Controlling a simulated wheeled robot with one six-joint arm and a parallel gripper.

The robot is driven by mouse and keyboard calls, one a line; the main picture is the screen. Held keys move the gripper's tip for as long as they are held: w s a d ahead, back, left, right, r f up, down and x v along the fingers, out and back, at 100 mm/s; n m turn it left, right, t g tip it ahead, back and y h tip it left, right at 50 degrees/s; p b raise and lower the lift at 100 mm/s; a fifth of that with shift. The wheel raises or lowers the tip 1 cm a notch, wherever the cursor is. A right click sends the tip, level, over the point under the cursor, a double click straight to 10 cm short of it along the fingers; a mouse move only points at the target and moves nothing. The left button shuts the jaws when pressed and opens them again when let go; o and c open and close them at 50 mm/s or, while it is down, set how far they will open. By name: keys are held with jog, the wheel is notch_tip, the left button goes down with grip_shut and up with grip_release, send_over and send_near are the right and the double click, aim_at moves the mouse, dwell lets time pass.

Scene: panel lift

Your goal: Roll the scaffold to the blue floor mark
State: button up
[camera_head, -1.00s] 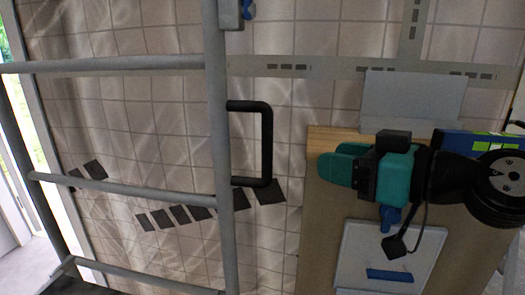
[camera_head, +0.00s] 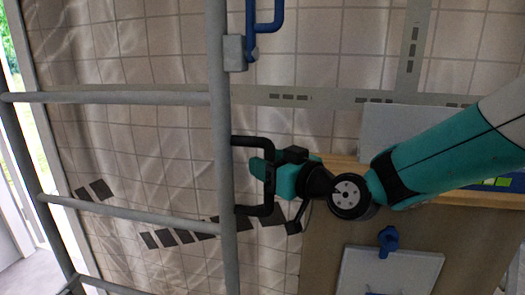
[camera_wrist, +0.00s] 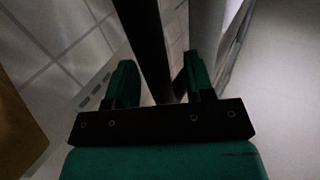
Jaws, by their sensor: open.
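The scaffold (camera_head: 222,120) is a grey tubular frame at the left of the head view. A black U-shaped handle (camera_head: 250,141) sticks out from its upright. My gripper (camera_head: 258,170) is at the handle's vertical bar, with its green fingers open. In the wrist view my gripper (camera_wrist: 158,76) has a dark bar (camera_wrist: 148,45), which looks like the handle, between its two fingers, with gaps on both sides. A blue lever (camera_head: 265,27) sits on a grey block on the upright, above the handle. The blue floor mark is in neither view.
A brown board (camera_head: 325,245) with a wooden top edge stands at the right, carrying a white panel (camera_head: 385,275) with a blue knob (camera_head: 388,240). A bright opening is at far left.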

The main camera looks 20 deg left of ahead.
jog(key=shift+x, duration=0.9)
jog(key=shift+c, duration=0.5)
